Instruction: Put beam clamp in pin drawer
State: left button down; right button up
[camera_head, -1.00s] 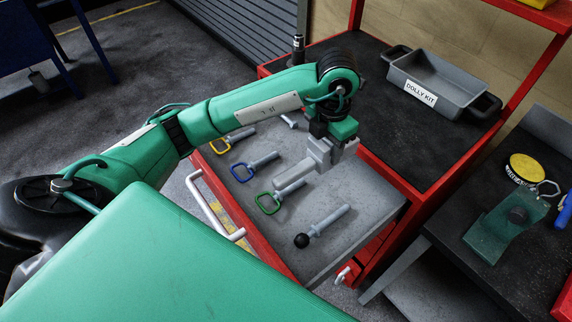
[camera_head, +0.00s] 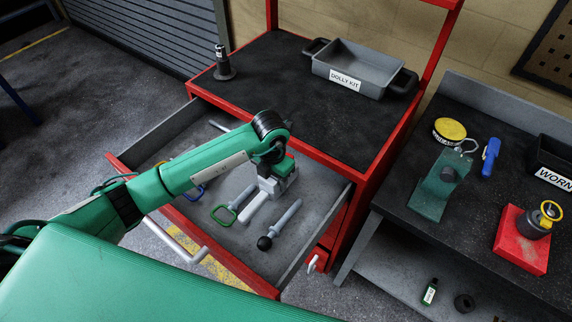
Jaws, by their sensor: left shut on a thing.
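The pin drawer (camera_head: 283,278) is pulled out of the red trolley. My left gripper (camera_head: 273,186) comes down over its right half. It is shut on a light grey piece (camera_head: 255,208) with a bar sticking out towards the front left. This piece may be the beam clamp, but its shape is partly hidden by the gripper. The bar shows between a green-handled pin (camera_head: 224,215) and a black-knobbed pin (camera_head: 265,242). I cannot tell whether it touches the drawer floor. My right gripper is not in view.
A blue-handled pin (camera_head: 197,193) is partly behind my arm. The grey dolly kit tray (camera_head: 368,65) stands on the trolley top. The right bench holds a teal fixture (camera_head: 440,186), a yellow disc (camera_head: 450,129) and a red block (camera_head: 520,240). The drawer's front right corner is clear.

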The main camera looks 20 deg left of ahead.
pick_arm(q)
jog(key=shift+w+d+r, duration=0.1)
jog(key=shift+w+d, duration=0.15)
jog(key=shift+w, duration=0.35)
jog(key=shift+w+d, duration=0.25)
jog(key=shift+w, duration=0.3)
jog(key=shift+w+d+r+p, duration=0.1)
jog(key=shift+w+d+p, duration=0.25)
jog(key=shift+w, duration=0.4)
jog(key=shift+w+d+p, duration=0.2)
jog(key=shift+w+p, duration=0.15)
jog(key=shift+w, duration=0.4)
jog(key=shift+w+d, duration=0.1)
jog(key=shift+w, duration=0.15)
jog(key=shift+f+p, duration=0.45)
jog(key=shift+f, duration=0.25)
jog(key=shift+s, duration=0.1)
jog(key=shift+f, duration=0.2)
jog(key=c, duration=0.6)
grip_release()
